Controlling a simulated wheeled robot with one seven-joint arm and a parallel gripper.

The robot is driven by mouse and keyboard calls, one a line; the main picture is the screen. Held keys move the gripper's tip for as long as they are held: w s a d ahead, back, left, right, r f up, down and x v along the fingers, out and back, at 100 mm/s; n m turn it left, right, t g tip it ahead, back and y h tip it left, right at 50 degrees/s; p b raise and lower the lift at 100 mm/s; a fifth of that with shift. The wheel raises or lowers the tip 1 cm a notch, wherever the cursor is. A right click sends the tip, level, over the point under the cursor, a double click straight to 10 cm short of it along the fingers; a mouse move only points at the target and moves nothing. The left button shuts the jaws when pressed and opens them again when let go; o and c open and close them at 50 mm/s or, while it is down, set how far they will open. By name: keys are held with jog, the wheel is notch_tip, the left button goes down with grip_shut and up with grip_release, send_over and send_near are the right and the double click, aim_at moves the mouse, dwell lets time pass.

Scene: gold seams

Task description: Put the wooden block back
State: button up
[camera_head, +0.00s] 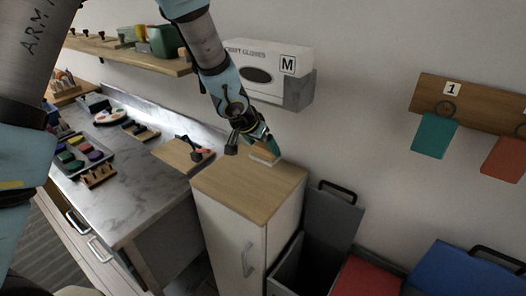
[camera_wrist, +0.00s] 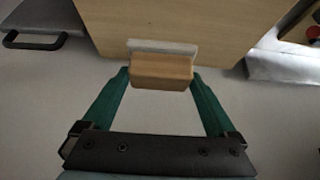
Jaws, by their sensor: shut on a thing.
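The wooden block (camera_wrist: 161,72) is between the two green fingers of my gripper (camera_wrist: 161,78) in the wrist view. A pale strip (camera_wrist: 163,46) runs along the block's far side; I cannot tell whether it is part of the block. In the head view my gripper (camera_head: 262,143) is low over the back of the wooden cabinet top (camera_head: 245,190), close to the wall. The block (camera_head: 264,154) is partly hidden by the fingers there, with the pale strip under it. I cannot tell whether the block touches the top.
A glove box (camera_head: 265,65) hangs on the wall behind my gripper. An open grey bin (camera_head: 333,215) stands right of the cabinet. A marble counter (camera_head: 125,200) with a tray of coloured pieces (camera_head: 78,155) and a wooden board (camera_head: 180,156) is at left. The cabinet top's front is clear.

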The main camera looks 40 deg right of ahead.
aim_at(261, 153)
jog(key=shift+f, duration=1.65)
jog(key=shift+f, duration=0.2)
jog(key=o, duration=0.9)
jog(key=shift+o, duration=0.2)
jog(key=shift+a+r, duration=0.15)
jog(key=shift+r, duration=0.35)
jog(key=p+v, duration=0.1)
jog(key=v, duration=1)
jog(key=shift+a+r, duration=0.1)
jog(key=shift+r, duration=0.05)
